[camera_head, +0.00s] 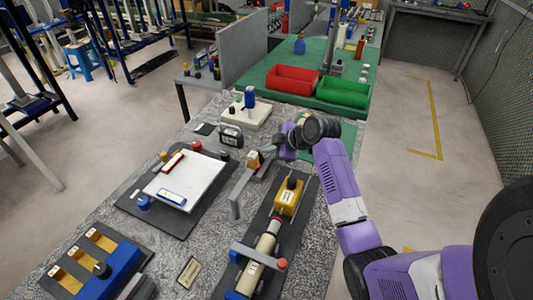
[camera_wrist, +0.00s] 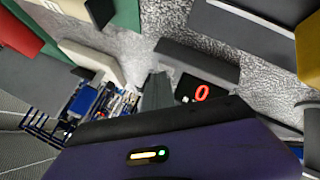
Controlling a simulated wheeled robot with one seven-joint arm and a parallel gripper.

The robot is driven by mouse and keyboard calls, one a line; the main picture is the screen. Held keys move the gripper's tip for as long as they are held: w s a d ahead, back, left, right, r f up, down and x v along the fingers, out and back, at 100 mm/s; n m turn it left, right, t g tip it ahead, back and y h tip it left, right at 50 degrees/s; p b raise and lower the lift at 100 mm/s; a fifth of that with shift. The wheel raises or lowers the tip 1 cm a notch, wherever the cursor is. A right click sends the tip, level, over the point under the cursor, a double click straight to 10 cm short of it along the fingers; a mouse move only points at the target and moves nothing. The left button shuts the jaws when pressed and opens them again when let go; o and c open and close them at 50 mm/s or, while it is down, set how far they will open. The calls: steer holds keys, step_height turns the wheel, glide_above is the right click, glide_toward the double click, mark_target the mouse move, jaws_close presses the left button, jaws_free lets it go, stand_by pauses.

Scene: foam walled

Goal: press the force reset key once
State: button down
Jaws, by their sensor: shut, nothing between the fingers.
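In the wrist view, a dark grey device (camera_wrist: 205,58) has a black face with a red lit "0" (camera_wrist: 201,92) and a small pale mark or key beside it. I cannot read which key is the force reset key. My gripper (camera_wrist: 157,76) is shut and empty, its dark fingers just left of that face. Whether they touch it I cannot tell. In the head view, a small dark boxy device with a pale face (camera_head: 231,136) stands left of my purple wrist (camera_head: 290,142), which hides part of the bench there.
A yellow block (camera_head: 289,197) sits on a dark rail fixture with a beige cylinder (camera_head: 265,245). A grey bracket (camera_head: 236,203) stands left of it. A white plate (camera_head: 187,182) lies on a dark mat. Red (camera_head: 292,79) and green (camera_head: 345,93) bins stand behind. Floor at right is clear.

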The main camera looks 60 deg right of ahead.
mark_target(269, 155)
steer(key=shift+r, duration=0.15)
steer(key=shift+r+p, duration=0.65)
steer(key=shift+r, duration=0.1)
steer(key=shift+r+p, duration=1.95)
steer(key=shift+r, duration=0.55)
